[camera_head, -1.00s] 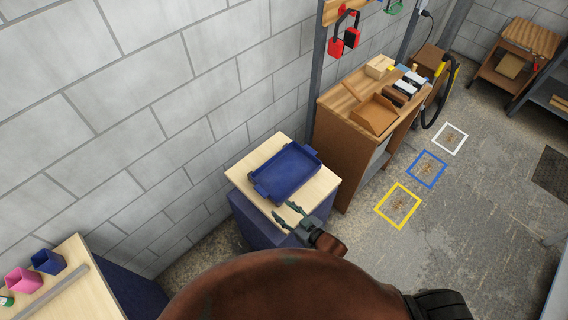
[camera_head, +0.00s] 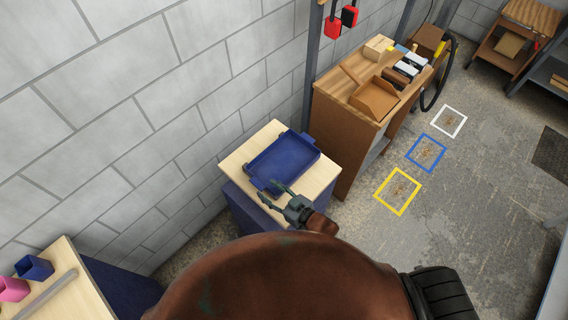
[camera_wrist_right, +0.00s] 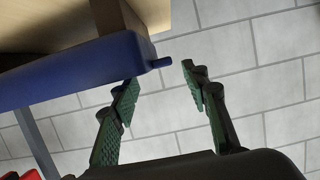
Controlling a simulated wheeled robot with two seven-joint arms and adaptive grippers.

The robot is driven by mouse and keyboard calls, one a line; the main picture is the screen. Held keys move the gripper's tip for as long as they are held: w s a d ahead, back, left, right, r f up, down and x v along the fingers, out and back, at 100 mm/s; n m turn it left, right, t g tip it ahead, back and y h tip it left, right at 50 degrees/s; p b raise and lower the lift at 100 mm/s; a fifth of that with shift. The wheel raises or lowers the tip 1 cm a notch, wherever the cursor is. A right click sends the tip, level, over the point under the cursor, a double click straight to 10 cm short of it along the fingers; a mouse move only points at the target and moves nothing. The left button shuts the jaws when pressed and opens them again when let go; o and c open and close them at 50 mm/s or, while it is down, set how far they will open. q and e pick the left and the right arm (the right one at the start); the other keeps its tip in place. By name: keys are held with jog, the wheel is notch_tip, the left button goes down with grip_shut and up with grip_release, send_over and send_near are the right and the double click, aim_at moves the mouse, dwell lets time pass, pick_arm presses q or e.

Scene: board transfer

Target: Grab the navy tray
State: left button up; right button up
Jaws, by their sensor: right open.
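The navy tray (camera_head: 284,160) lies flat on a light wooden top, with raised rims and a handle at each end. My right gripper (camera_head: 270,191) is open at the tray's near-left end, its fingers pointing toward the handle there. In the right wrist view, the tray (camera_wrist_right: 70,75) fills the upper left. A short blue handle end sticks out toward the gap between the open fingertips of the right gripper (camera_wrist_right: 159,76). I cannot tell whether a finger touches it. My left gripper is not in view.
The tray's wooden-topped stand (camera_head: 237,163) is against the grey block wall. A brown bench (camera_head: 340,112) with boxes and a wooden tray stands beyond it. Yellow (camera_head: 397,191), blue and white squares mark the open floor on the right. Another table (camera_head: 62,270) is at lower left.

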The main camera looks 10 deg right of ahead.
aim_at(258, 183)
jog(key=x, duration=0.6)
jog(key=shift+w+a, duration=0.15)
jog(key=shift+a, duration=0.2)
jog(key=shift+c, duration=0.4)
grip_shut()
